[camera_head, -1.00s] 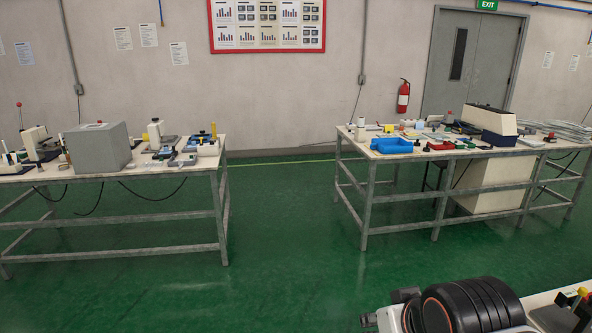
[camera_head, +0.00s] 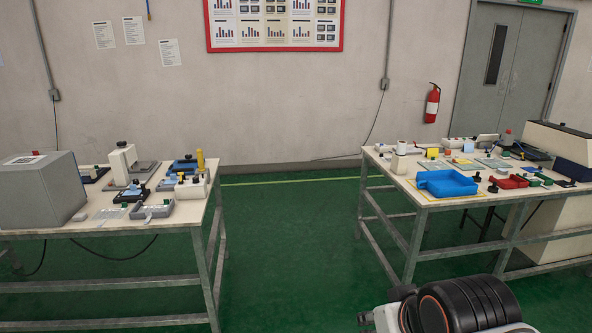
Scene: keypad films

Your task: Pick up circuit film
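No circuit film can be singled out for certain at this distance. Small flat pale sheets (camera_head: 492,163) lie on the right table (camera_head: 424,199), behind the blue tray. Other thin, pale, clear-looking pieces (camera_head: 106,214) lie near the front edge of the left table (camera_head: 178,222). Both tables stand some way ahead of me. My gripper does not show; only a black and white part of my own arm is in view at the bottom right.
A blue tray (camera_head: 446,184) and a red tray (camera_head: 507,182) sit on the right table. A grey box (camera_head: 42,192) and small fixtures crowd the left table. The green floor (camera_head: 290,245) between the tables is clear. A fire extinguisher (camera_head: 432,104) hangs on the back wall.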

